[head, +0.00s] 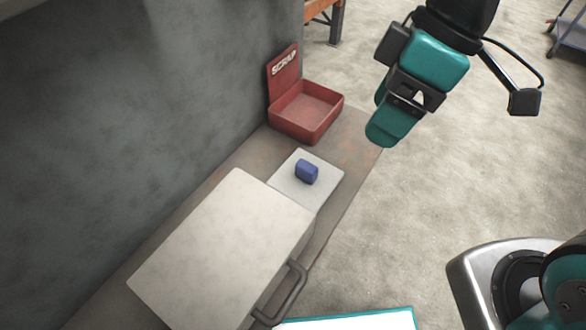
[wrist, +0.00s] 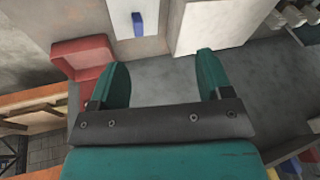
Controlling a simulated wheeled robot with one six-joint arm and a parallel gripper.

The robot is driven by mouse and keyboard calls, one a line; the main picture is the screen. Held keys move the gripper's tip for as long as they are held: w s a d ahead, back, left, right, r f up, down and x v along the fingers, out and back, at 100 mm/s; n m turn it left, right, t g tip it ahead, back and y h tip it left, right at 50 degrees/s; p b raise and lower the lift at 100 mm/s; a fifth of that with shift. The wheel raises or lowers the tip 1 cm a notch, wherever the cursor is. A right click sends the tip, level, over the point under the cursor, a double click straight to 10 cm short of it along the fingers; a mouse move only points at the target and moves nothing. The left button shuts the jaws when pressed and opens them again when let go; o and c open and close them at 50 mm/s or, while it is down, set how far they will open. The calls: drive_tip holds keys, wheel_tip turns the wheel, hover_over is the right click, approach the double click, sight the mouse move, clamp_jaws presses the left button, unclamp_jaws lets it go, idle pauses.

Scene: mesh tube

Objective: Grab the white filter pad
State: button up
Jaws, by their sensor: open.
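A flat, pale square (head: 322,182) lies on the bench between the red bin and the large white box. It is the only pad-like white thing I see, and I cannot tell for sure that it is the filter pad. A small blue block (head: 307,171) sits on top of it. In the wrist view the pale square (wrist: 118,18) and the blue block (wrist: 138,24) show at the top, beyond my fingertips. My gripper (head: 383,113) is open and empty, up and to the right of the square, apart from it. Its two fingers also show in the wrist view (wrist: 163,60).
A red bin marked SCRAP (head: 312,112) stands behind the square, open and apparently empty. A large white box (head: 220,250) with a dark handle (head: 290,292) stands in front. A grey wall (head: 130,110) bounds the bench on the left. Open floor lies to the right.

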drive_tip(key=w+a+f+n+g+p, duration=0.1)
drive_tip(key=w+a+f+n+p, duration=0.1)
drive_tip(key=w+n, duration=0.4)
drive_tip(key=n+g+h+p, duration=0.1)
drive_tip(key=n+g, duration=0.1)
drive_tip(key=n, duration=0.7)
approach(309, 163)
drive_tip(key=x, duration=0.4)
drive_tip(key=shift+s+f+p, duration=0.25)
drive_tip(key=shift+f+p, duration=0.05)
drive_tip(key=shift+p, duration=0.1)
drive_tip(key=shift+t, duration=0.3)
drive_tip(key=shift+p+x, duration=0.5)
drive_tip(key=shift+x, duration=2.5)
drive_tip(key=shift+a, duration=0.1)
drive_tip(key=c, duration=1)
